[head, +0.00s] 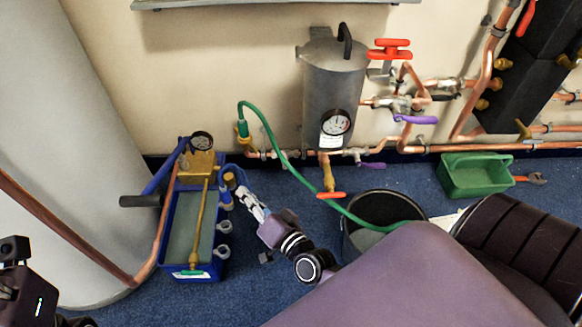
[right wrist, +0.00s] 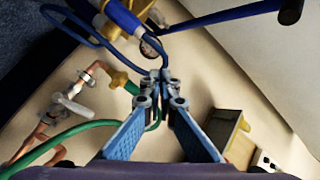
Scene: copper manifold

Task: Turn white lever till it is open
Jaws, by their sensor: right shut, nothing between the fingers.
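In the right wrist view, a white lever (right wrist: 72,104) sits on a valve on the copper pipe (right wrist: 48,122), left of my right gripper (right wrist: 164,88) and apart from it. In the head view, a small pale valve (head: 278,155) sits on the low wall pipe near the green hose's end; I cannot tell for sure whether it is the same one. The right gripper (head: 236,184) is shut and empty, its blue-padded fingers together beside the blue pump tub. Part of my left arm shows at the lower left edge, but its fingers do not.
The blue tub (head: 208,270) with a gauge and pump stands left of the right gripper. A green hose (head: 290,165) arcs from the pipe to a black bucket (head: 385,208). A green crate (head: 478,190) stands at right. Blue carpet between tub and bucket is partly clear.

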